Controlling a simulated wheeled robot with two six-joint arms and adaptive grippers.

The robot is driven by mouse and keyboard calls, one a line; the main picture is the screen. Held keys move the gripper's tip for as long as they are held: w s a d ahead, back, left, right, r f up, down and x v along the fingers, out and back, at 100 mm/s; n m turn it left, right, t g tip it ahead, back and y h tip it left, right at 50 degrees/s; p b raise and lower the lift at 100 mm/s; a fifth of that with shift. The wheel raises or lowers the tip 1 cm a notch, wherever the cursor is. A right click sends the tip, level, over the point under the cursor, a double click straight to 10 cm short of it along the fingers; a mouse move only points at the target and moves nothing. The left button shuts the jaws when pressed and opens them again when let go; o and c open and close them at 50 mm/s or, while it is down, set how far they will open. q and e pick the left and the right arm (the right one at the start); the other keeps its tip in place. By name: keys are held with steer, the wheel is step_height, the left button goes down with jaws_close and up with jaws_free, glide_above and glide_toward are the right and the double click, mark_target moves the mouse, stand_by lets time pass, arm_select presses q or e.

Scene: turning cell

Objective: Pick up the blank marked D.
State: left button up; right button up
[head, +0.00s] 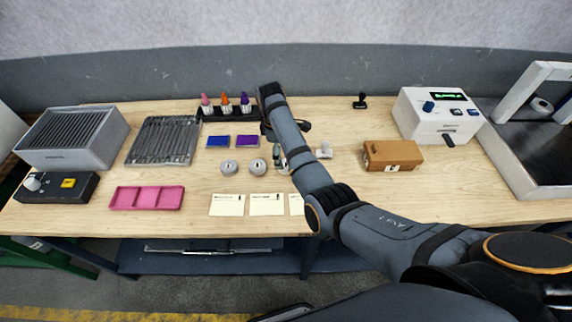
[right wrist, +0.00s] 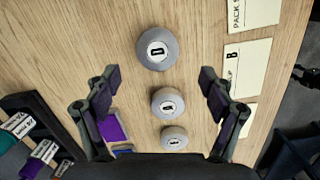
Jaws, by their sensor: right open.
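The blank marked D (right wrist: 157,48) is a grey round disc with a white label, lying flat on the wooden table. In the right wrist view it is the farthest of a row of discs, just beyond my fingertips. In the head view my right arm mostly hides that spot. My right gripper (right wrist: 160,80) is open and empty above the table, one finger on each side of the row. A second disc (right wrist: 168,103) and a third disc (right wrist: 173,138) lie nearer the palm; they also show in the head view. My left gripper is not in view.
Paper cards (head: 267,204) lie in front of the discs. Blue and purple pads (head: 218,141) and a rack of coloured bottles (head: 226,107) are behind. A brown box (head: 392,156) and a white machine (head: 440,115) stand right. A pink tray (head: 147,198) lies left.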

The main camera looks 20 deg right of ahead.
steer(key=shift+d+f+p, duration=0.3)
steer(key=shift+f+p, duration=0.35)
steer(key=shift+f, duration=0.25)
steer(key=f, duration=0.3)
steer(key=shift+s+d+f, duration=0.15)
steer(key=shift+d+f, duration=0.05)
steer(key=shift+d, duration=0.1)
steer(key=shift+f, duration=0.15)
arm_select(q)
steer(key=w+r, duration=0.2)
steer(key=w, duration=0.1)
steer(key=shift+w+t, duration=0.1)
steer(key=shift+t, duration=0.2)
arm_select(e)
steer(key=c, duration=1.4)
steer(key=shift+o, duration=0.2)
